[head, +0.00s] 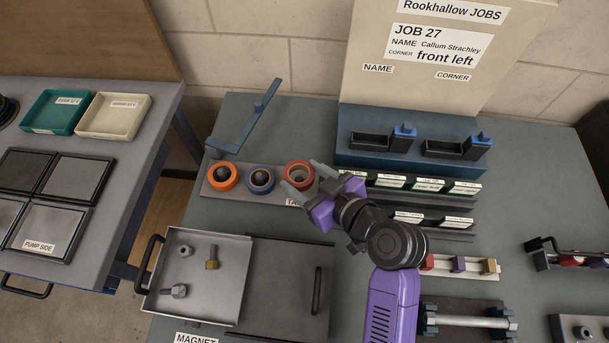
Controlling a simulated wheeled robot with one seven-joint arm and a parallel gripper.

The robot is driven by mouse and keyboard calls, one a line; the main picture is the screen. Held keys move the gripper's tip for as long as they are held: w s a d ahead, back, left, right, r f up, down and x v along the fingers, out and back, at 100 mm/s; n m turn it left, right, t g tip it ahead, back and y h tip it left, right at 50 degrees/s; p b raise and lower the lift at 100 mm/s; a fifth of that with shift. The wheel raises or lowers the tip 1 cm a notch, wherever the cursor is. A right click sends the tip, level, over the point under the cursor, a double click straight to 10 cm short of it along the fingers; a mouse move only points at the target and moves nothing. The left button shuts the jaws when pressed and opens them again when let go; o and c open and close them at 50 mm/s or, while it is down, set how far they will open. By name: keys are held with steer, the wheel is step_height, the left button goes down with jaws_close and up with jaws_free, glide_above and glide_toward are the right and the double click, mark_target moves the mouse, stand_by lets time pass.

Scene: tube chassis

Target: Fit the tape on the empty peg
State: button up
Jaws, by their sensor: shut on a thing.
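A red-orange tape roll (299,174) is at the right end of a grey tape board (225,196). My gripper (305,179) is shut on this roll, with one finger on each side of it. Its centre looks pale brown and grey, and I cannot tell whether it sits around a peg or is held above one. An orange roll (222,177) and a blue-purple roll (261,180) sit on the board to the left, each around a dark peg. My gripper's purple body hides part of the board's right end and its label.
A blue angled bar (246,122) stands behind the board. Label racks (425,185) lie right of my arm, below a blue shelf with black bins (370,142). A metal tray with bolts (195,275) is in front. Grey bench between tray and board is clear.

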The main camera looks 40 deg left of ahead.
steer(key=shift+f+b, duration=1.3)
steer(key=shift+f, duration=0.2)
steer(key=shift+r, duration=0.15)
steer(key=shift+r+p, duration=1.3)
steer(key=shift+r, duration=0.5)
steer(key=shift+f+b, duration=1.95)
steer(key=shift+b, duration=0.05)
steer(key=shift+r, duration=0.1)
steer(key=shift+r+p, duration=1.3)
steer(key=shift+r, duration=0.55)
steer(key=shift+f+b, duration=0.3)
steer(key=shift+b, duration=0.15)
steer(key=shift+f+b, duration=0.3)
steer(key=shift+f, duration=0.05)
